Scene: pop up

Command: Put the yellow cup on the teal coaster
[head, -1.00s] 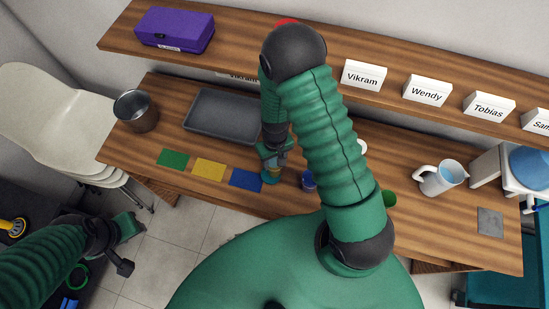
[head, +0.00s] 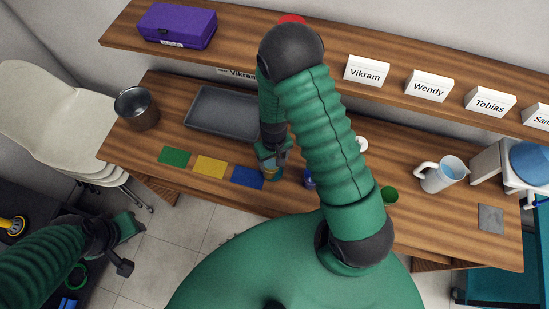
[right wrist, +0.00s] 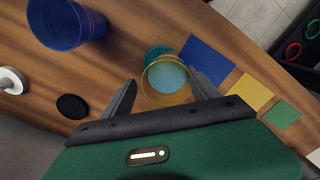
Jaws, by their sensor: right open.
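The yellow cup (right wrist: 168,88) is see-through and stands between the two fingers of my right gripper (right wrist: 163,76) in the right wrist view. The fingers are spread, with one on each side of the cup. The round teal coaster (right wrist: 155,51) shows past the cup's far edge, and a teal-blue tone shows through the cup. The cup appears to be over the coaster; whether it rests flat is unclear. In the head view, my right gripper (head: 273,158) hides most of both. My left gripper (head: 125,245) is off the table at the lower left, its jaw opening unclear.
Blue (head: 247,177), yellow (head: 209,167) and green (head: 174,156) squares lie left of the cup. A blue cup (right wrist: 66,22) and a black disc (right wrist: 72,106) stand nearby. A grey tray (head: 222,130) lies behind; a white pitcher (head: 438,177) stands right.

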